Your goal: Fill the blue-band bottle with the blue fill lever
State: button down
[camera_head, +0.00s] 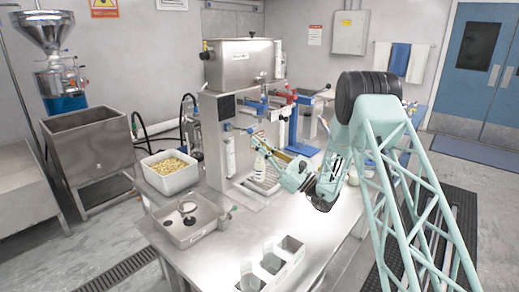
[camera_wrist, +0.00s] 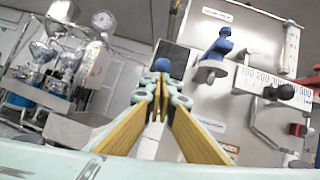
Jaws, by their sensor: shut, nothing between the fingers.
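My gripper (camera_head: 262,146) reaches left toward the front of the steel filling machine (camera_head: 240,68). In the wrist view its tan-padded fingers (camera_wrist: 160,88) meet at the tips, shut and empty. A blue ball knob (camera_wrist: 161,65) appears just beyond the tips; whether they touch it I cannot tell. It also shows in the head view (camera_head: 250,130). A blue valve handle (camera_wrist: 214,52) sits on the machine front, right of the fingers. A pale bottle (camera_head: 259,163) seems to stand below the fingertips, partly hidden by the gripper. I cannot make out a blue band on it.
A white holder with clear containers (camera_head: 271,263) stands at the table's front edge. A steel tray (camera_head: 190,222) and a white bin of beans (camera_head: 170,172) are at the left. A red handle (camera_head: 286,97) is farther right on the machine. The table's front middle is clear.

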jog(key=shift+a+r, duration=0.1)
jog(key=shift+r, duration=0.15)
jog(key=shift+r, duration=0.25)
dwell(0.4)
jog(key=shift+r+h+p, duration=0.15)
jog(key=shift+h+p, duration=0.25)
jog(key=shift+p, duration=0.1)
